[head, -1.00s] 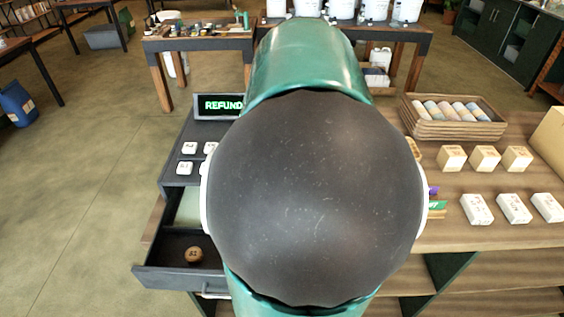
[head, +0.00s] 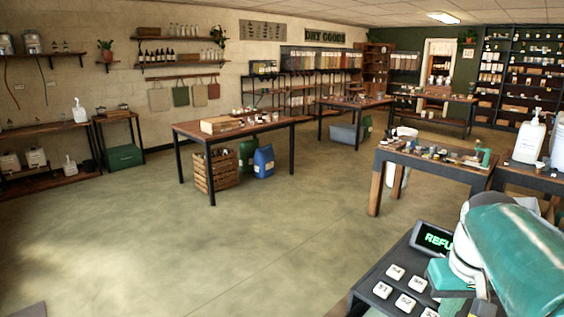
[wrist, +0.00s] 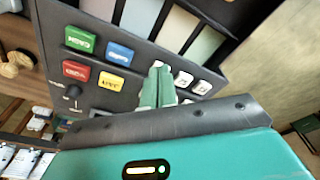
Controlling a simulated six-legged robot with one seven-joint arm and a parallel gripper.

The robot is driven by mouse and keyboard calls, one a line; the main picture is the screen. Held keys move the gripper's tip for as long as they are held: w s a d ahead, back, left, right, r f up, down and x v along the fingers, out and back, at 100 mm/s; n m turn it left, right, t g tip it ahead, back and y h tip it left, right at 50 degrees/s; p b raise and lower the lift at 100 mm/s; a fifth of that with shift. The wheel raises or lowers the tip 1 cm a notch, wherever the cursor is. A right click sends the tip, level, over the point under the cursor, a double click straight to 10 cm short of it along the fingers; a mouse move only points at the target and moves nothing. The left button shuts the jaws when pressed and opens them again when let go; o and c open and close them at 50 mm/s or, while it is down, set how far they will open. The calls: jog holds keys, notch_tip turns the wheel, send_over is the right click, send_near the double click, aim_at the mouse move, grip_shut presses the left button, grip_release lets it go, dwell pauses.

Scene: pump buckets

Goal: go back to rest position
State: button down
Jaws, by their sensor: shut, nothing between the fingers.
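My gripper (wrist: 157,88) shows in the wrist view, its two pale green fingers together with nothing between them. The fingers are over the dark key panel of the cash register (wrist: 98,98) and cover part of it; I cannot tell whether they touch. Green (wrist: 80,40), blue, red and yellow keys lie to their left, white keys (wrist: 184,79) to their right. The register's open drawer (wrist: 172,30) shows compartments. In the head view the register (head: 372,272) is at the lower right, its display (head: 432,238) partly covered by my teal arm. The fingers are not clear there.
A dark wooden table (head: 435,165) with small items stands behind the register. Open floor (head: 200,235) fills the middle and left.

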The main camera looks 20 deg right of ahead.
jog(key=w+a+f+n+t, duration=0.1)
jog(key=a+n+t, duration=0.1)
jog(key=a, duration=1)
jog(key=w+a+f+n+t, duration=0.1)
jog(key=a+n+t, duration=0.1)
jog(key=a, duration=1.1)
jog(key=shift+w+a+f+n+y, duration=0.15)
jog(key=shift+a+f+n+y, duration=0.15)
jog(key=shift+y, duration=0.1)
jog(key=shift+d, duration=0.1)
